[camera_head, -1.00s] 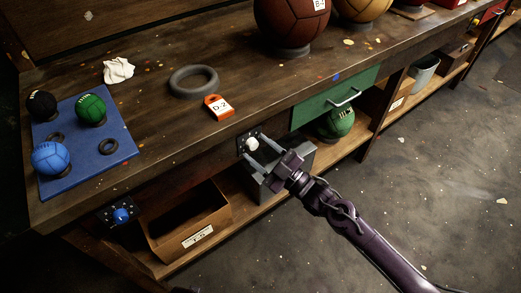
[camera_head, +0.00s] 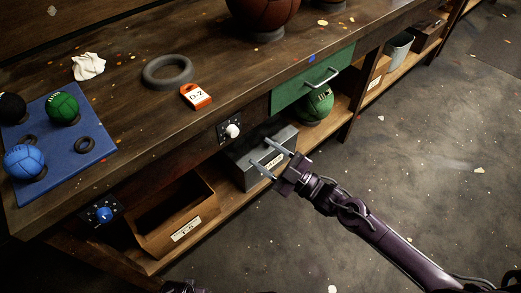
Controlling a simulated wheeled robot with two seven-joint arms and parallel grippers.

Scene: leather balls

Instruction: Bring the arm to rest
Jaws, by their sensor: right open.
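My right gripper (camera_head: 270,160) is open and empty, with its two pale fingers pointing up and left. It hangs in front of the bench, over the grey metal box (camera_head: 247,166) on the lower shelf. The white knob (camera_head: 233,131) on its dark plate is up and left of the fingertips, apart from them. My right arm (camera_head: 385,237) comes in from the lower right.
The wooden bench (camera_head: 130,121) holds a blue mat (camera_head: 104,146) with balls, a grey ring (camera_head: 167,72) and an orange tag (camera_head: 196,96). A green drawer (camera_head: 310,83), a blue knob (camera_head: 103,215) and an open box (camera_head: 207,192) are along the front. The floor (camera_head: 440,150) at right is clear.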

